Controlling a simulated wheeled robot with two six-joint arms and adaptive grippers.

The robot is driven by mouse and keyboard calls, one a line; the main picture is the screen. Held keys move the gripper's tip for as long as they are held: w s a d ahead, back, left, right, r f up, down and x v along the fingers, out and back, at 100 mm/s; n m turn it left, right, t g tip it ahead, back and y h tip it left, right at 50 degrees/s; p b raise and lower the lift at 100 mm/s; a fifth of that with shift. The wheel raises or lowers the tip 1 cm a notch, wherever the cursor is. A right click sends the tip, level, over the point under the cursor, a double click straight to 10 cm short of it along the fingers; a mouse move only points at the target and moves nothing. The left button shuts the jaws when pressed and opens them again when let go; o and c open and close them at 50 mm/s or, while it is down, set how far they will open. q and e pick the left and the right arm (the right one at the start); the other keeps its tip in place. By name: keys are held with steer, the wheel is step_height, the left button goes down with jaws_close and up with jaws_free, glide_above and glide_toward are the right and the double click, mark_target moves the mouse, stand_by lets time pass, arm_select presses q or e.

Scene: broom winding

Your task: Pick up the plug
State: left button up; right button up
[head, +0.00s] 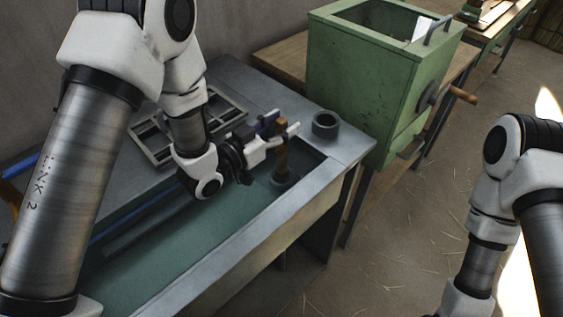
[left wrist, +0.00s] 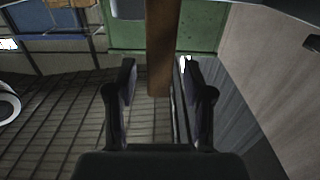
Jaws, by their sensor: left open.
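The plug has an upright brown wooden handle (head: 281,159) and a dark round base (head: 284,181). It stands in the sunken basin (head: 180,240) of the grey bench, near the right end. My left gripper (head: 280,133) is open at the upper part of the handle. In the left wrist view the wooden handle (left wrist: 163,45) stands between and beyond the two spread fingertips of my left gripper (left wrist: 159,80). Whether either finger touches it, I cannot tell. The plug's base is hidden in the left wrist view. My right arm shows at the right, but its gripper is out of the picture.
A dark grey ring (head: 326,124) sits on the bench top right of the plug. A framed grid (head: 222,108) lies on the bench behind my left arm. Straw-strewn floor lies right.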

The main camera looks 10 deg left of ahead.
arm_select(q)
steer(key=shift+w+d, duration=0.15)
steer(key=shift+w, duration=0.05)
steer(key=shift+s, duration=0.1)
steer(key=shift+c, duration=1.1)
jaws_close()
steer(key=shift+r, duration=0.1)
